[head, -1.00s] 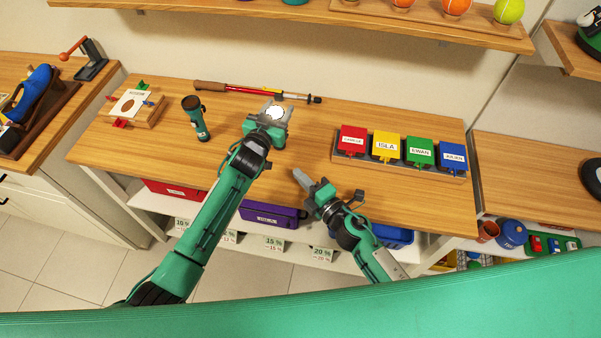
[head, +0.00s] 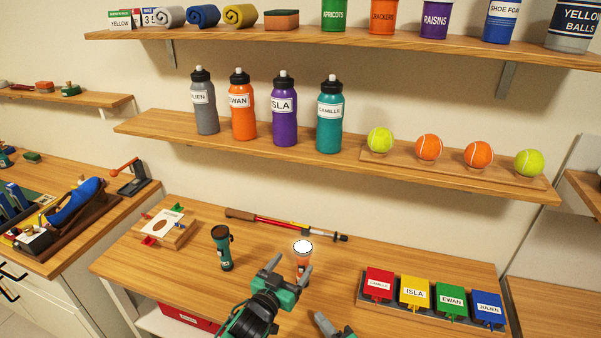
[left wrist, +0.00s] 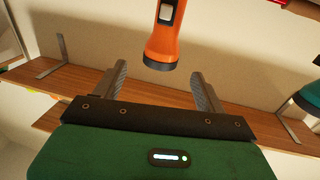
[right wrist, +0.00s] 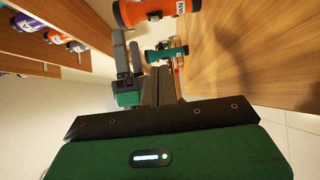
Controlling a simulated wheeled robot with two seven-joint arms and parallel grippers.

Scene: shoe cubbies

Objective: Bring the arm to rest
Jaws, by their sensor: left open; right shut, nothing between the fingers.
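My left gripper (head: 289,269) is open and empty over the wooden counter (head: 380,260). An orange flashlight (head: 302,262) with a pale round top stands on the counter just beyond its fingertips. In the left wrist view the orange flashlight (left wrist: 161,38) shows ahead of the two spread fingers (left wrist: 158,85), apart from them. My right gripper (head: 320,318) is at the bottom edge of the head view, mostly cut off. In the right wrist view its fingers (right wrist: 158,85) are shut with nothing between them, and the orange flashlight (right wrist: 152,10) is near the top.
A dark green flashlight (head: 222,248) stands left of my left gripper. A red trekking pole (head: 285,225) lies behind. Coloured labelled boxes (head: 415,293) sit at right. A wooden puzzle board (head: 163,228) is at left. Above, a shelf (head: 215,143) holds bottles and balls.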

